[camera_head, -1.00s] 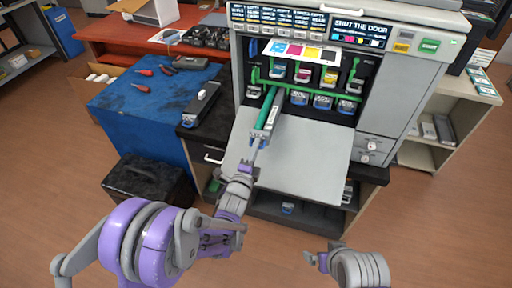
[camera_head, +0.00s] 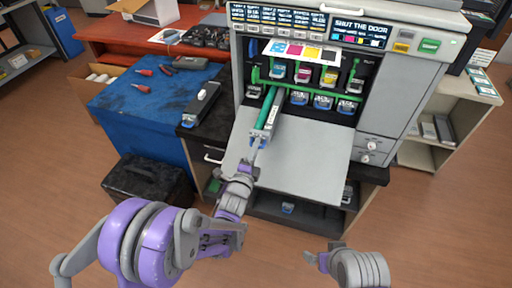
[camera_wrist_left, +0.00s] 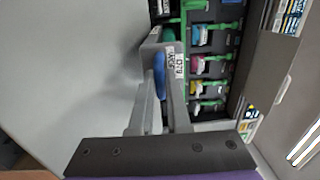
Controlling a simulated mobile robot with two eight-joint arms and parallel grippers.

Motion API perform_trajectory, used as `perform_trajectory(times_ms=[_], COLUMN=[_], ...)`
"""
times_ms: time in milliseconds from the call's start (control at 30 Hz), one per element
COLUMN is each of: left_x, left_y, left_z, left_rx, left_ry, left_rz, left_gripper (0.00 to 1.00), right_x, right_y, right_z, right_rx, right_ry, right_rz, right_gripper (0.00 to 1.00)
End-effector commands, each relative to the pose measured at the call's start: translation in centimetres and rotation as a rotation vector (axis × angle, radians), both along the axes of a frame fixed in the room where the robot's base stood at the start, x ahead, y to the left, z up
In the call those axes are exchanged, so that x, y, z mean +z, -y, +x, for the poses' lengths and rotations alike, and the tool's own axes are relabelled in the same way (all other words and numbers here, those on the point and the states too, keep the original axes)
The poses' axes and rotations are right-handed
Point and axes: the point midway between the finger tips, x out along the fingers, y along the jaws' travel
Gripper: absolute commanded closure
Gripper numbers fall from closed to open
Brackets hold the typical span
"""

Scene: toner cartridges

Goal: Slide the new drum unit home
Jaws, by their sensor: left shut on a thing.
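The new drum unit (camera_head: 267,117) is a long grey bar with a green roller along it. It lies partly inside the left end of the printer's open bay, its near end sticking out over the lowered door (camera_head: 305,150). My left gripper (camera_head: 256,143) is shut on the blue handle at its near end. In the left wrist view the drum unit's labelled end (camera_wrist_left: 172,62) and blue handle sit between the fingers (camera_wrist_left: 158,95). My right gripper (camera_head: 318,260) is away from the printer at the bottom; its fingers are too small to judge.
The printer (camera_head: 390,95) holds several blue and grey units in its lower row and coloured cartridges above. A dark grey unit (camera_head: 201,104) lies on the dark cabinet at left. A blue-covered table (camera_head: 130,105) bears red-handled tools. The lowered door is otherwise clear.

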Motion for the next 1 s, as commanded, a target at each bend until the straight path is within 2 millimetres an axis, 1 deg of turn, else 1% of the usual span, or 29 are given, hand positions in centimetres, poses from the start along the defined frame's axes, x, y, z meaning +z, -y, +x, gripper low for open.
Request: perform_trajectory(times_ms=[800, 1000], left_x=[2.9, 3.2], left_y=[0.0, 0.0], left_z=[0.0, 0.0], left_rx=[0.0, 0.0], left_ry=[0.0, 0.0], left_rz=[0.0, 0.0], left_gripper=[1.0, 1.0], right_x=[1.8, 1.9], right_y=[0.0, 0.0], right_z=[0.3, 0.3], right_rx=[0.0, 0.0], right_ry=[0.007, 0.007], right_rz=[0.0, 0.0], right_gripper=[0.0, 0.0])
